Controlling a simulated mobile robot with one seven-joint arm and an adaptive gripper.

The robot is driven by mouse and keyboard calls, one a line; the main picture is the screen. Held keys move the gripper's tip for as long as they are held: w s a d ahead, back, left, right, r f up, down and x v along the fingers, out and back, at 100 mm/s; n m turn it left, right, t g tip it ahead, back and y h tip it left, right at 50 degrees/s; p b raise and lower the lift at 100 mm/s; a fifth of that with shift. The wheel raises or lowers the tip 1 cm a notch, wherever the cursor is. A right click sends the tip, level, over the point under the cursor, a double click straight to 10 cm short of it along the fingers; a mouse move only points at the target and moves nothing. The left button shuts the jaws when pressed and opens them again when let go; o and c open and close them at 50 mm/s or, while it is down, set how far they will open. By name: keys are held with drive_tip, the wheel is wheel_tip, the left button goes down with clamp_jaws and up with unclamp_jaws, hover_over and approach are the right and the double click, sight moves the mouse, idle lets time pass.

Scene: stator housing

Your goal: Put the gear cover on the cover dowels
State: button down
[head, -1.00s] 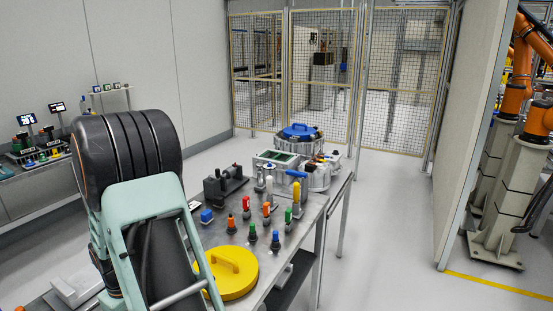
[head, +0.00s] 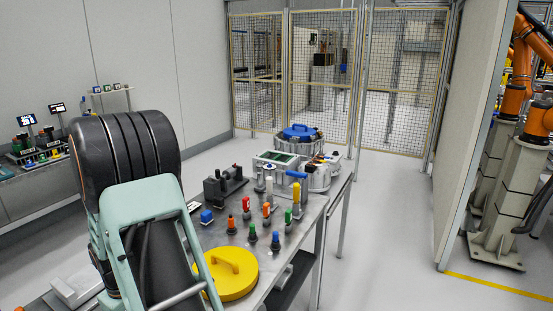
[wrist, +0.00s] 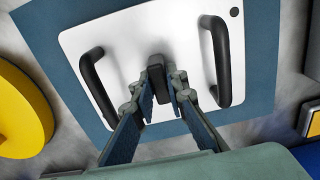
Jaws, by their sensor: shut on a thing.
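In the wrist view a pale flat plate (wrist: 183,85) with two black side handles and a dark upright grip (wrist: 158,76) in its middle fits the gear cover. It has a small dark hole near its upper right corner. My gripper (wrist: 165,88) has its fingers around the middle grip and is shut on it. The plate lies over a blue surface (wrist: 65,40); I cannot tell whether it rests there or is lifted. In the head view my arm hides the gripper and the plate. I cannot make out the cover dowels in either view.
A yellow disc with a handle (head: 232,274) lies on the grey bench and shows left in the wrist view (wrist: 20,112). Several coloured pegs stand beyond it. At the bench's far end stand housings, one with a blue lid (head: 299,131). Floor to the right is clear.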

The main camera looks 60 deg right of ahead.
drive_tip(key=shift+r+p, duration=0.45)
drive_tip(key=shift+r, duration=0.3)
drive_tip(key=shift+r+p, duration=1.7)
drive_tip(key=shift+r, duration=0.7)
